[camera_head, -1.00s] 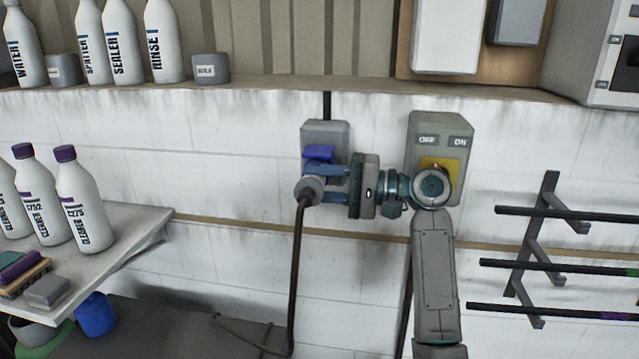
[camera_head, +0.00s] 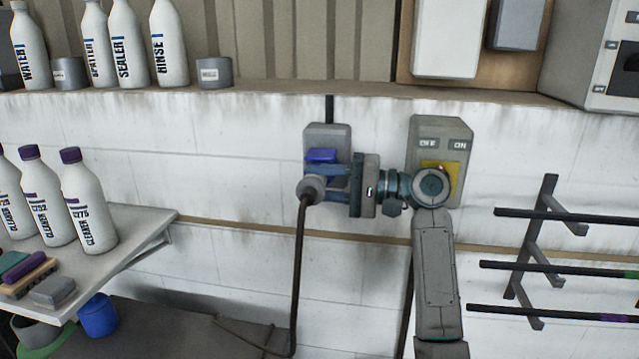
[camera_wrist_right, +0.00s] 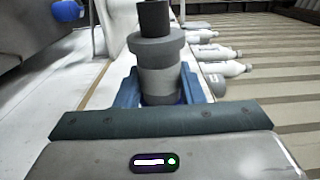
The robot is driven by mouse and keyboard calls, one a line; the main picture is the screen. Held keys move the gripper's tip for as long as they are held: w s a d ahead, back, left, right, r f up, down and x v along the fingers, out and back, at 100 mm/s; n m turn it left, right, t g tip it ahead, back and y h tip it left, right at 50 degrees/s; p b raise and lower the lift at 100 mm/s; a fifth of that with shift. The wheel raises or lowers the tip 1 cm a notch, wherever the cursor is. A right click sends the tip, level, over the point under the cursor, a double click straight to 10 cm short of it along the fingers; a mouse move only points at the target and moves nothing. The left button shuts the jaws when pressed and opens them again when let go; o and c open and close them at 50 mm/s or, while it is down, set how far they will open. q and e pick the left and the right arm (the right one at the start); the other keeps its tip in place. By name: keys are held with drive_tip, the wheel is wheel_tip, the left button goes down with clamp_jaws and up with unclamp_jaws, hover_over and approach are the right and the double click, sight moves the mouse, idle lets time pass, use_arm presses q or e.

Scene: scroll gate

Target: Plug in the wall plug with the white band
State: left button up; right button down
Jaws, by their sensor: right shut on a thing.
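The wall plug (camera_head: 311,189) is a grey round body with a dark cable hanging down from it. In the right wrist view the plug (camera_wrist_right: 158,85) shows a lighter, whitish band around its middle. My right gripper (camera_head: 328,184) is shut on the plug, with its blue fingers on either side. The plug is at the lower part of the grey wall socket box (camera_head: 327,134), which has a blue flap (camera_head: 321,156) standing raised above the plug. Whether the plug is fully seated is hidden by its body and the fingers. My left gripper is not in view.
A grey OFF/ON switch box (camera_head: 441,130) with a yellow plate is just behind my right wrist. A rack with dark bars (camera_head: 540,265) is at the right. Bottles (camera_head: 88,208) stand on a shelf at the left, and more line the upper ledge.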

sight(318, 196)
drive_tip(key=shift+f, duration=0.25)
idle(0.8)
drive_tip(key=shift+s+d, duration=0.1)
idle(0.3)
drive_tip(key=shift+s+a+p, duration=0.25)
drive_tip(key=shift+s+p, duration=0.1)
drive_tip(key=shift+s, duration=0.7)
drive_tip(key=shift+s+a+p, duration=0.2)
drive_tip(key=shift+s+p, duration=0.1)
drive_tip(key=shift+s, duration=0.7)
drive_tip(key=s+d+f+m+t+h+b, duration=0.1)
drive_tip(key=d+f+m+t+h+b, duration=0.35)
drive_tip(key=f, duration=0.85)
drive_tip(key=d+f+m+t+h+b, duration=0.1)
drive_tip(key=d+f+m+t+h, duration=0.45)
drive_tip(key=f, duration=0.75)
drive_tip(key=s+d+f+m+t+h+b, duration=0.2)
drive_tip(key=s+d+f+m+h, duration=0.1)
drive_tip(key=s+d+f, duration=0.2)
drive_tip(key=s+d+f+m+t+h+b, duration=0.2)
drive_tip(key=s+d+f+h, duration=0.2)
drive_tip(key=s+f, duration=0.3)
drive_tip(key=s+d, duration=0.1)
drive_tip(key=s, duration=0.1)
drive_tip(key=shift+s+m+t+h, duration=0.3)
drive_tip(key=shift+s+m, duration=0.05)
drive_tip(key=shift+m, duration=0.05)
